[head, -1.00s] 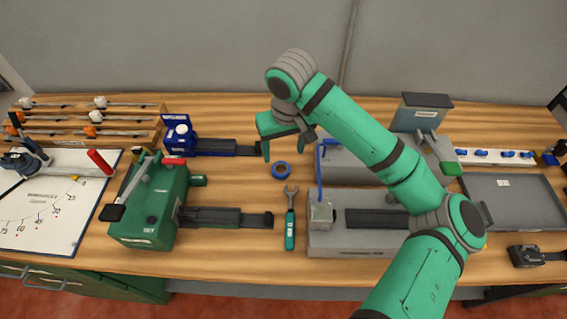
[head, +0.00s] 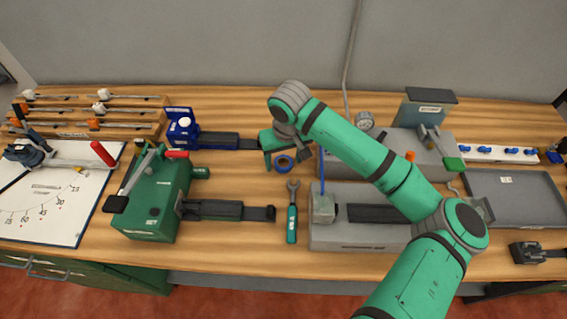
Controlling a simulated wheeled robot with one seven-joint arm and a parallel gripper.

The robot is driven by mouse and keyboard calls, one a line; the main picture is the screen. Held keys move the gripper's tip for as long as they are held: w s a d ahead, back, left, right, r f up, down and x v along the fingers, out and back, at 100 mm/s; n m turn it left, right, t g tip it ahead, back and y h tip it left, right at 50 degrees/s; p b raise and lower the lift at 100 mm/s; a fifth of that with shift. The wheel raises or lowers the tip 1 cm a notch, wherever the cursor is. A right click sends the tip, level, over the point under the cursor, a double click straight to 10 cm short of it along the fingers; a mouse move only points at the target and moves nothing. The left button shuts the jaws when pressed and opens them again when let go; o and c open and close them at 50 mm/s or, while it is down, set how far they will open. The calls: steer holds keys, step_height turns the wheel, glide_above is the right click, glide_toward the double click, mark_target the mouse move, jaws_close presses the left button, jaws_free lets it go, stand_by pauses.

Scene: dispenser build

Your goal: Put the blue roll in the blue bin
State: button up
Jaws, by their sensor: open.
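The blue roll (head: 284,165) is a small ring lying on the wooden bench, left of the grey machines. My gripper (head: 286,161) is open and low over the roll, one finger at its left and the other at its upper right. The gripper hides part of the roll's surroundings, and I cannot tell whether the fingers touch it. I see no clear blue bin. A blue unit (head: 181,139) with an upright back panel and a white knob stands at the back left; I cannot tell whether it is a bin.
A teal-handled wrench (head: 292,222) lies in front of the roll. A green machine (head: 154,205) with levers stands at the left. A grey machine (head: 330,235) with a blue rod stands close at the right. A grey tray (head: 515,190) is far right.

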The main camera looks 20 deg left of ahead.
steer(key=shift+c, duration=0.3)
steer(key=c, duration=1.1)
steer(key=shift+w+r, duration=0.1)
steer(key=shift+w, duration=0.05)
steer(key=shift+c, duration=0.2)
